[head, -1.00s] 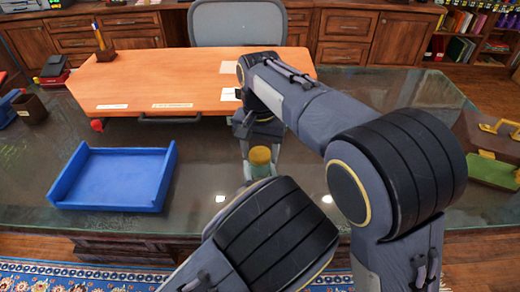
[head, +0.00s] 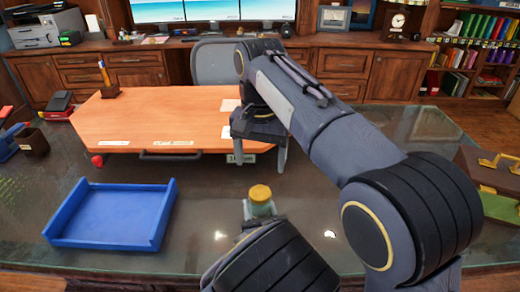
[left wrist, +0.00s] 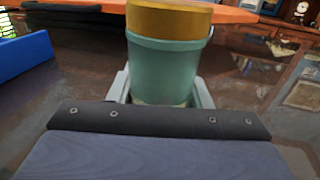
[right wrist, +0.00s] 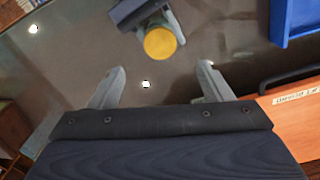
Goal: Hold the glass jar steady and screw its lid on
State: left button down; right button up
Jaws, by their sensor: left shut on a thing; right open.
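The glass jar (left wrist: 165,68) is greenish and stands upright in my left gripper, whose fingers (left wrist: 163,90) are shut on its lower sides. A yellow-gold lid (head: 260,193) sits on the jar's mouth; it also shows from above in the right wrist view (right wrist: 160,43) and at the top of the left wrist view (left wrist: 168,18). I cannot tell how tightly it is seated. My right gripper (head: 258,160) is open and empty, apart from the lid and farther back over the desk. In the right wrist view its spread fingers (right wrist: 161,68) show nothing between them.
The glass-topped desk (head: 330,200) lies under both arms. A blue tray (head: 115,240) is at left, an orange board (head: 165,118) at the back. A case with a gold handle (head: 490,185) stands at right. The glass between tray and jar is clear.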

pick_arm(q)
jog(key=c, duration=0.7)
grip_release()
jog(key=shift+o, duration=0.2)
pick_arm(e)
notch_tip(320, 180, up, 2)
pick_arm(q)
jog(key=shift+v, duration=3.9)
